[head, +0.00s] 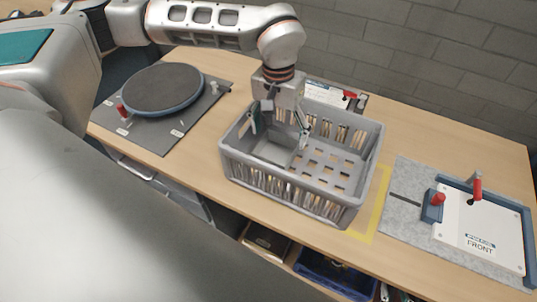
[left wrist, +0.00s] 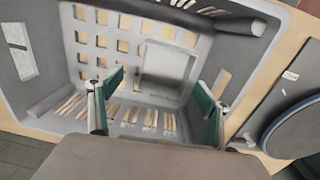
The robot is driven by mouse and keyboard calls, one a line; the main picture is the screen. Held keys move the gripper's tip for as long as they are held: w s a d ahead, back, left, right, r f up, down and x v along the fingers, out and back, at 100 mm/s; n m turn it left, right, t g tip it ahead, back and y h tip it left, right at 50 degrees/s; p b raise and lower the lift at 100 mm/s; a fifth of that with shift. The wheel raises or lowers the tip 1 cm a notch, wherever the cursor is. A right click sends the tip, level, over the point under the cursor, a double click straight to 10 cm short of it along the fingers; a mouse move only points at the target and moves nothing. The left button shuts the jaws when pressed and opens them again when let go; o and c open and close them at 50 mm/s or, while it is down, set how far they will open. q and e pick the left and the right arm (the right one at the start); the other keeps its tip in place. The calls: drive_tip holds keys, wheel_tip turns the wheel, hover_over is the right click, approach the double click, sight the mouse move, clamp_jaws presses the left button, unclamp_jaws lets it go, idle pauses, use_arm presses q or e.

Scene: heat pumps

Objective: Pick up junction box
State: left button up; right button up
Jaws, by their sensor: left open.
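The junction box, a light grey square box (head: 272,150), lies in the left part of the grey plastic crate (head: 345,208). It also shows in the left wrist view (left wrist: 165,66), near one side wall of the crate. My left gripper (head: 279,130) is open over the left part of the crate, pointing down. Its green-padded fingers are spread apart above the box, and nothing is between them. In the left wrist view the open fingers (left wrist: 160,88) are on the near side of the box. I cannot tell how far above it they are. My right gripper is not in view.
The crate stands on a wooden table (head: 205,160). A round dark turntable (head: 163,88) on a grey plate is to its left. A fixture with a white FRONT panel (head: 478,228) and red clamps is to its right. A small panel with a red clamp (head: 325,93) stands behind the crate.

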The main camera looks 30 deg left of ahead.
sight(275, 157)
use_arm(q)
drive_tip(key=f, duration=0.5)
drive_tip(key=a+f, duration=0.1)
drive_tip(key=f, duration=0.2)
drive_tip(key=shift+w, duration=0.35)
drive_tip(key=shift+r, duration=0.1)
drive_tip(key=c, duration=0.9)
